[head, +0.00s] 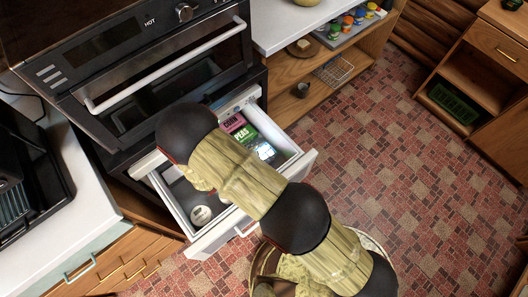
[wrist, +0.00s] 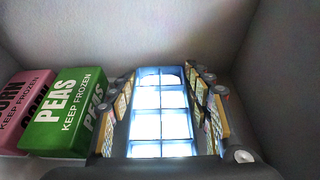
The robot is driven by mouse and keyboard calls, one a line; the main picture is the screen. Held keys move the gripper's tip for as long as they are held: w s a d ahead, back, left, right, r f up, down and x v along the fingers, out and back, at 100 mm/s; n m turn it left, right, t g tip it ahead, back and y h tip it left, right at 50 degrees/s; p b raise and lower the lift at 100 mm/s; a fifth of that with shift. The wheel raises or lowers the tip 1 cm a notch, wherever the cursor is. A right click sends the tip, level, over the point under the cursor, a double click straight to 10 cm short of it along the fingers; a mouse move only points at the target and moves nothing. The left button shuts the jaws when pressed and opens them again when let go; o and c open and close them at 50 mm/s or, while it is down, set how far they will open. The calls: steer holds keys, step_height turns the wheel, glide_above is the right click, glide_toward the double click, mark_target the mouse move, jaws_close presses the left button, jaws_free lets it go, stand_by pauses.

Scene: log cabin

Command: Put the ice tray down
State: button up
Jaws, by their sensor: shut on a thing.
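The ice tray (wrist: 160,112) is pale blue-white with a grid of square cells. It shows in the wrist view between the two fingers of my gripper (wrist: 163,82), which is shut on its sides. In the head view a small pale part of the tray (head: 264,150) shows beside my arm, inside the open drawer (head: 297,160). I cannot tell whether the tray touches the drawer floor. A green peas box (wrist: 62,110) and a pink corn box (wrist: 20,108) stand left of the tray in the wrist view.
A round white item (head: 201,215) lies at the drawer's near left part. The oven (head: 150,75) stands behind the drawer. White counters flank it at left (head: 75,200) and upper right (head: 275,25). The red tiled floor (head: 420,190) is open to the right.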

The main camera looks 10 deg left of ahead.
steer(key=shift+f, duration=0.15)
steer(key=o, duration=1.3)
steer(key=shift+s+a+r, duration=0.15)
steer(key=shift+r, duration=0.15)
steer(key=p+v, duration=0.3)
steer(key=v, duration=0.8)
steer(key=shift+s+a+p, duration=0.2)
steer(key=shift+s+p, duration=0.05)
steer(key=shift+p, duration=0.05)
